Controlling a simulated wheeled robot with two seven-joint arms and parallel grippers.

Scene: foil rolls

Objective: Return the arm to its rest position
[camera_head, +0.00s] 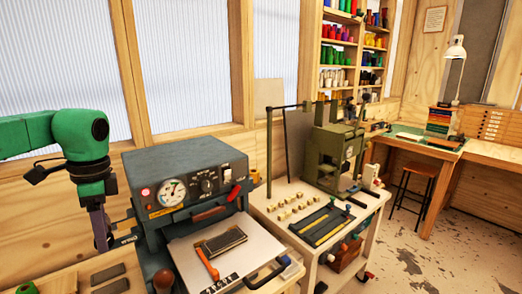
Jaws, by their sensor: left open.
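My left arm, green with black joints, comes in from the left edge. Its gripper (103,240) points down just left of the grey-blue press (185,160) with the round dial. The jaws are open, and I see nothing between them. The gripper shows small and partly edge-on, and I cannot tell whether it touches the press. My right gripper is not in view.
A white plate (190,255) juts from the press, bearing a dark block (225,242) and an orange-handled tool (207,263). Dark flat pieces (108,274) lie on the wooden bench below my gripper. A white cart (355,213) holds an olive-green machine (330,150). Shelves of coloured rolls stand behind.

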